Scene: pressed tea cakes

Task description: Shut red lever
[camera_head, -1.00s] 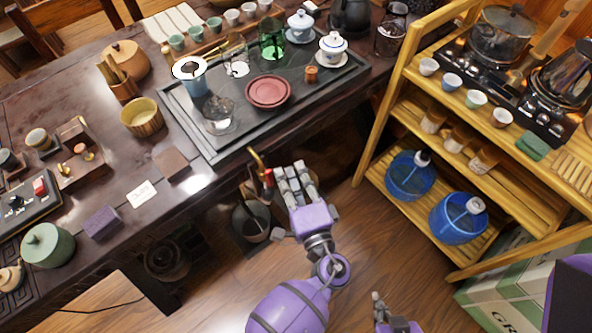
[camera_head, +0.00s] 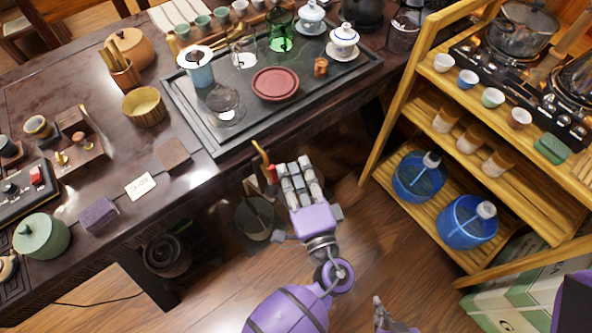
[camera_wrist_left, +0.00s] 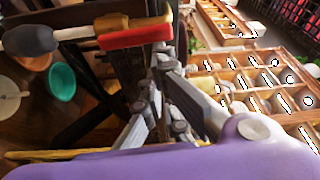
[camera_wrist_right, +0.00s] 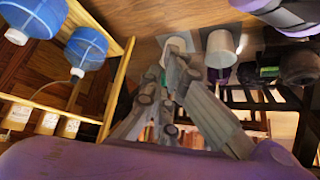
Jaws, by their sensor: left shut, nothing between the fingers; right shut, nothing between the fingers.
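The red lever (camera_head: 271,174), with a yellow-brown end, sits at the front edge of the dark tea table (camera_head: 215,182). In the left wrist view the red lever (camera_wrist_left: 135,38) runs across above the fingers, with a yellow strip and a dark grey end. My left gripper (camera_head: 295,164) is shut and empty, just right of the lever; I cannot tell if they touch. Its fingers (camera_wrist_left: 163,60) show close below the red part. My right gripper (camera_head: 377,299) is low at the bottom of the head view, away from the lever. It is shut and empty (camera_wrist_right: 172,55).
A tea tray (camera_head: 208,146) with a red plate (camera_head: 275,84) lies on the table above the lever. A bucket (camera_head: 255,220) stands under the table edge. Floor between is clear.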

